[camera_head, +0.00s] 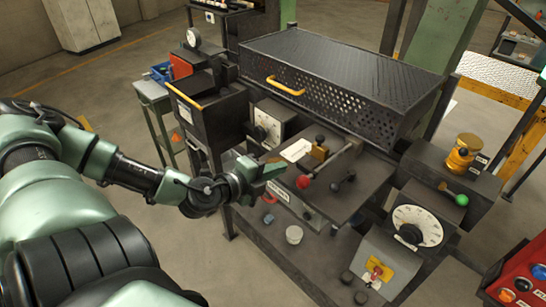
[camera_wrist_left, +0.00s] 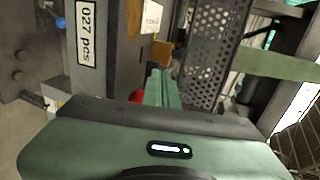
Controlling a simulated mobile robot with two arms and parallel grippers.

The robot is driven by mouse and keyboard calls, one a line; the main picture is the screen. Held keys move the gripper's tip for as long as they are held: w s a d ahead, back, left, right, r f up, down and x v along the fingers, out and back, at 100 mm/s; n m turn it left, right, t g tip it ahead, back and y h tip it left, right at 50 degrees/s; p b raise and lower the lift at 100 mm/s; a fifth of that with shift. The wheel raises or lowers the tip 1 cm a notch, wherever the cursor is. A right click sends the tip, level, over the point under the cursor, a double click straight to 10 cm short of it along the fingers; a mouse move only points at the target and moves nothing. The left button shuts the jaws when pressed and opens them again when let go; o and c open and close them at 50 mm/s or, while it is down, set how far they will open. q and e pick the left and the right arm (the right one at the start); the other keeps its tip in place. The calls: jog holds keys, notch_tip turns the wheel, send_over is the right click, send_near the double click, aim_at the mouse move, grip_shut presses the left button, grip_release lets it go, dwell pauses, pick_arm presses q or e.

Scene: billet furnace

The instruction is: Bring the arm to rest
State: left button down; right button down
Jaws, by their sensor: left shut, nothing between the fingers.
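My left arm comes in from the left in the head view. Its gripper (camera_head: 275,180) is shut and empty, held above the front left of the dark machine bench. In the left wrist view the green fingers (camera_wrist_left: 159,88) lie together with nothing between them. A red knob (camera_head: 303,182) on a lever is just right of the fingertips in the head view. It is partly hidden behind the fingers in the left wrist view (camera_wrist_left: 136,97). My right gripper is not in view.
A black perforated cover (camera_head: 345,80) with a yellow handle stands behind. A dial box (camera_head: 268,126) is close beyond the gripper. A large dial (camera_head: 417,226), a green-knobbed lever (camera_head: 460,199) and a red button panel (camera_head: 521,284) are at right. Open floor lies left.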

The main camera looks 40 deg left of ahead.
pick_arm(q)
jog(key=shift+p+v, duration=0.3)
jog(key=shift+v, duration=0.5)
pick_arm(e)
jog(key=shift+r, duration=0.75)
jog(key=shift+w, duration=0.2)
